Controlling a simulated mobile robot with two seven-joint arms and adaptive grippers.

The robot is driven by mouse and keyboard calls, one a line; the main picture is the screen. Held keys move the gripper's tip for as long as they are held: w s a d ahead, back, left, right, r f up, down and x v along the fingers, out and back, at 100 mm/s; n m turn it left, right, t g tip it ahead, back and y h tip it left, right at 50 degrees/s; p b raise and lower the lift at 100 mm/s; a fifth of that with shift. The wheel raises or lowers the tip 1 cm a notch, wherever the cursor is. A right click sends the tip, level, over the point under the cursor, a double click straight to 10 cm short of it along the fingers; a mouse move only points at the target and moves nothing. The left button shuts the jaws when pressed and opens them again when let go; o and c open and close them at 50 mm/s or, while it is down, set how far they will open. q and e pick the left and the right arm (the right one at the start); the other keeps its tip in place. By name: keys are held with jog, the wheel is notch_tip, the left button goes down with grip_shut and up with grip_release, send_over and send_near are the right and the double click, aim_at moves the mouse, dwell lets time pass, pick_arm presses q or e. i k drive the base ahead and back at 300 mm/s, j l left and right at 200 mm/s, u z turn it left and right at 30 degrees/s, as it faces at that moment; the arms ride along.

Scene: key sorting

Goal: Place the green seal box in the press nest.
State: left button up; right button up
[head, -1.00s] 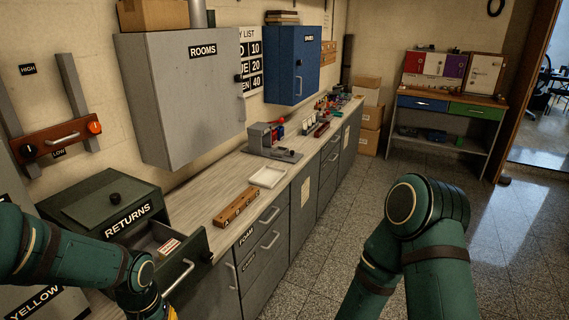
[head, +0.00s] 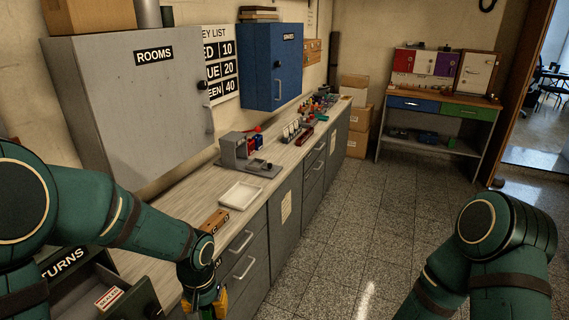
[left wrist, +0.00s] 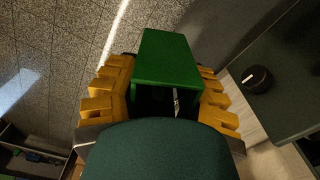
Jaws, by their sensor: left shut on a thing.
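The green seal box (left wrist: 168,58) sits between the yellow fingers of my left gripper (left wrist: 162,100) in the left wrist view. The gripper is shut on it, and the box's near end shows a dark hollow. In the head view my left gripper (head: 206,303) is low, by the counter's front edge, partly hidden by my own arm. The grey press (head: 236,150) with a red lever stands farther along the counter, well apart from the gripper. Its flat base (head: 262,170) reaches forward; I cannot make out the nest clearly. My right gripper is out of view.
A white tray (head: 241,195) and a wooden block (head: 215,221) lie on the counter between gripper and press. The open returns drawer (head: 148,304) is at lower left. The grey ROOMS cabinet (head: 130,110) overhangs the counter. Several small items stand beyond the press.

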aim_at(257, 165)
jog(key=i+l+z, duration=0.25)
jog(key=i, duration=0.15)
jog(key=i+z, duration=0.3)
jog(key=i, duration=0.15)
jog(key=i+l+u, duration=0.15)
jog(key=i, duration=0.85)
jog(key=i+l+u, duration=0.1)
jog(key=i+u, duration=0.2)
jog(key=i+l+u, duration=0.3)
jog(key=i, duration=0.15)
jog(key=i+l+u, duration=0.15)
jog(key=i, duration=0.35)
jog(key=i+l+u, duration=0.15)
jog(key=i, duration=0.3)
jog(key=j, duration=0.05)
